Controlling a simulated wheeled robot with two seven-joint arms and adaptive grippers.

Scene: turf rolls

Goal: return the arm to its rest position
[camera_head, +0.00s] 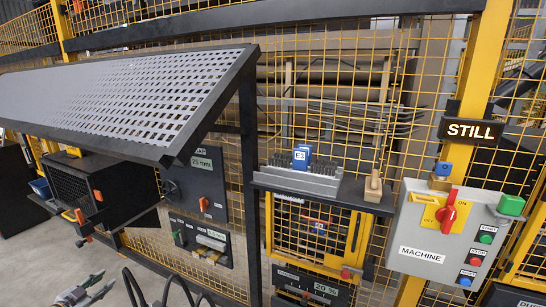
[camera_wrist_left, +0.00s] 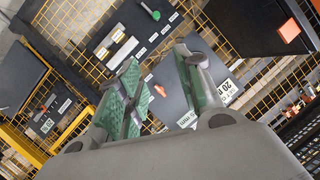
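My left gripper (camera_head: 97,284) shows at the bottom left edge of the head view, low in front of the fence and below the dark box with orange latches. In the left wrist view my left gripper (camera_wrist_left: 163,82) has its two green-padded fingers spread apart, with nothing between them. Dark panels and yellow mesh lie beyond the fingers. Most of the left arm is out of the head view. My right gripper is in neither view.
A slanted perforated panel (camera_head: 130,95) overhangs the left side. A dark box (camera_head: 75,190) sits below it. A shelf (camera_head: 375,201) holds a grey toothed block (camera_head: 300,179). A grey machine control box (camera_head: 437,235) hangs at right, below a STILL sign (camera_head: 470,130). Bare floor shows at lower left.

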